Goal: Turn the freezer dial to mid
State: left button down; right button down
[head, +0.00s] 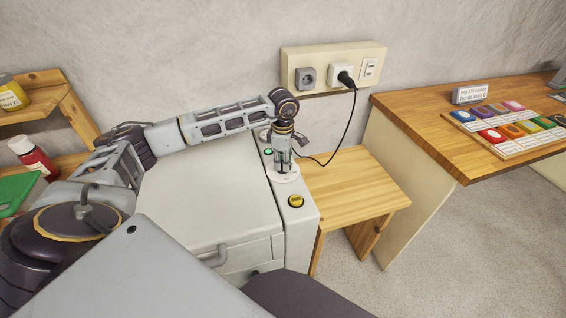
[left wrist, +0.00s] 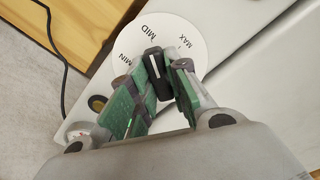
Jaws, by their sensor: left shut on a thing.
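The freezer (head: 210,195) is a white chest with a control strip along its right side. The dial's round white plate (head: 283,173) sits on that strip; in the left wrist view the plate (left wrist: 185,30) reads MIN, MID and MAX. My left gripper (head: 282,160) points down over the plate. In the left wrist view, its green-padded fingers (left wrist: 158,75) are shut on the black dial knob (left wrist: 153,62). The knob's white line points up toward the MID label, as near as I can tell. The fingers hide part of the knob and plate. My right gripper is not in view.
A yellow button (head: 296,201) and a green light (head: 268,152) flank the dial. A black cord (head: 350,120) hangs from the wall socket panel (head: 333,67) behind the small wooden table (head: 355,185). A larger table (head: 430,110) with coloured pieces stands right.

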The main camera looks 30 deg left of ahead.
pick_arm(q)
jog(key=shift+w+r, duration=0.1)
jog(key=c, duration=1.4)
grip_release()
jog(key=shift+o, duration=0.2)
notch_tip(320, 180, up, 12)
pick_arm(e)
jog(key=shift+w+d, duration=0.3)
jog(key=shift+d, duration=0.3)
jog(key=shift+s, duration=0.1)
